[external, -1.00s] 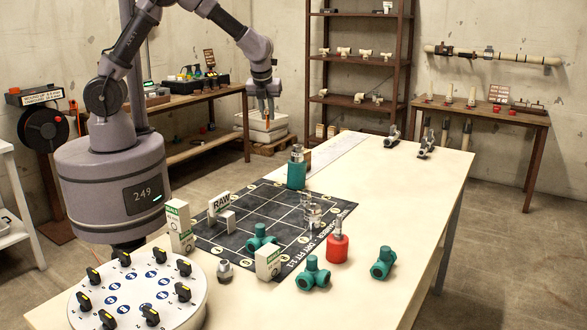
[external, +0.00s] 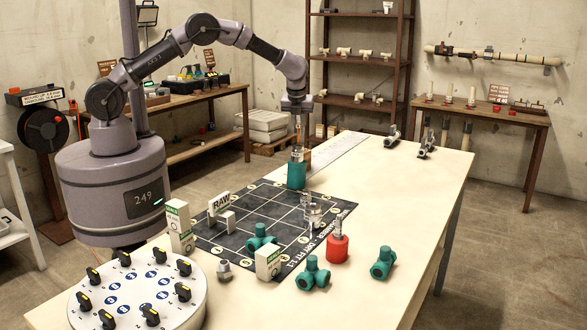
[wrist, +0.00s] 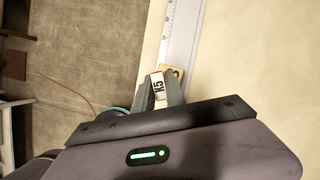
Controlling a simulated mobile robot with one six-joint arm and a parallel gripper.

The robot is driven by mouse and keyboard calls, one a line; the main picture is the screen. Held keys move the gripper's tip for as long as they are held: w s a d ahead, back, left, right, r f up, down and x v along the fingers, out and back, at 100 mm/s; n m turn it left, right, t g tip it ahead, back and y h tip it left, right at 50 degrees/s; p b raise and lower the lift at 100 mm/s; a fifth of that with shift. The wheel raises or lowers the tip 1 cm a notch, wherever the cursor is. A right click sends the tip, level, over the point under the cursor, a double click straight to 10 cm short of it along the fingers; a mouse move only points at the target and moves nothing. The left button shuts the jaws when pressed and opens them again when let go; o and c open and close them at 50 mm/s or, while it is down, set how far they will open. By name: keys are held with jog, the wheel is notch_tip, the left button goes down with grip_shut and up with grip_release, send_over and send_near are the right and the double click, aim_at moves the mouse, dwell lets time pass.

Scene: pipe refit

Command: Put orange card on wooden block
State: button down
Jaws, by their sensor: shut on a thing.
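My gripper (external: 297,118) points down above the far left part of the workbench, shut on the orange card (external: 298,124). The card shows as a thin upright orange strip below the fingers. In the wrist view a pale piece with dark marks (wrist: 158,86) sits between the fingertips (wrist: 160,92). The wooden block (external: 307,156) is a small brown patch, mostly hidden behind a teal cylinder with a metal top. In the wrist view a tan corner (wrist: 177,72), likely the block, shows just beyond the fingers. The card appears above the block; contact cannot be told.
The teal cylinder (external: 296,176) stands close in front of the block. A long pale ruler strip (external: 338,150) lies behind it. A black grid mat (external: 265,222) holds several parts. Teal fittings and a red part (external: 337,249) stand nearer.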

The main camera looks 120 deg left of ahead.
jog(key=shift+w+a, duration=0.3)
jog(key=shift+a, duration=0.1)
notch_tip(320, 180, down, 4)
jog(key=shift+a+r+b, duration=0.1)
jog(key=shift+b, duration=0.8)
jog(key=shift+r, duration=0.15)
jog(key=c, duration=1.8)
grip_release()
jog(key=shift+f, duration=0.2)
jog(key=o, duration=0.4)
